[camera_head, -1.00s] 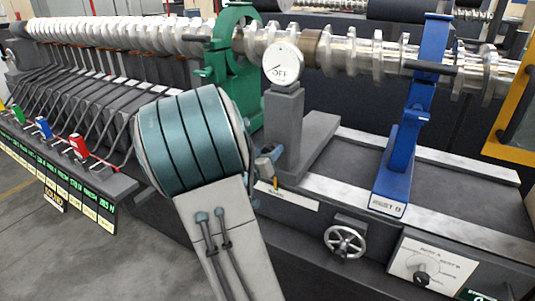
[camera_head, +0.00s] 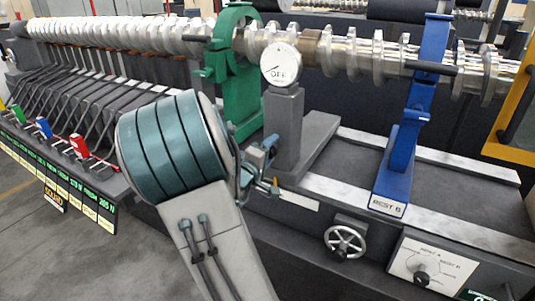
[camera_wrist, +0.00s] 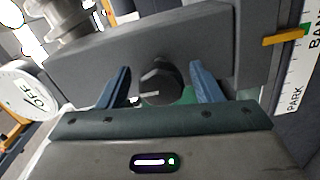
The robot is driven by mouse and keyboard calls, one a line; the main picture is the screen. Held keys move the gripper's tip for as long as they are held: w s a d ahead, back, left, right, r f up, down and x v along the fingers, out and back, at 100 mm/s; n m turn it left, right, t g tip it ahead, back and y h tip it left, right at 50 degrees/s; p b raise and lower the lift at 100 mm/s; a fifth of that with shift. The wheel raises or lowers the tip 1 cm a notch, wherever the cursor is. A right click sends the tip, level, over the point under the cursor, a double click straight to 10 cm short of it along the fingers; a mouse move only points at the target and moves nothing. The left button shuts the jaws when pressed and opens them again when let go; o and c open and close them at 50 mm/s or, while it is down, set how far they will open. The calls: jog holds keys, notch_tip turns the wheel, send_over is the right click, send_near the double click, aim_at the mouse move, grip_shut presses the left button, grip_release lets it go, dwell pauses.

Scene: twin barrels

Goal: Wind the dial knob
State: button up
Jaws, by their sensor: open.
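A black round knob (camera_wrist: 160,85) sits on the face of a grey block (camera_wrist: 175,42) in the wrist view. My gripper (camera_wrist: 160,70) is open, with one blue finger on each side of the knob in the picture; I cannot tell whether either touches it. In the head view my gripper (camera_head: 268,165) is beside the base of the grey post (camera_head: 286,125), and that knob is not visible there. The post carries a round white dial (camera_head: 281,64) reading OFF, which also shows at the left of the wrist view (camera_wrist: 22,97).
An orange pointer (camera_wrist: 287,36) lies over a white strip (camera_wrist: 296,85) lettered PARK. A white panel (camera_head: 432,262) with another black knob and a handwheel (camera_head: 344,242) are at lower right. A blue rest (camera_head: 402,150) and a green rest (camera_head: 240,75) flank the post.

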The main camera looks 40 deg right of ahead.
jog(key=p+v, duration=0.4)
jog(key=v, duration=0.3)
jog(key=shift+p, duration=0.3)
jog(key=shift+f, duration=0.1)
dwell(0.3)
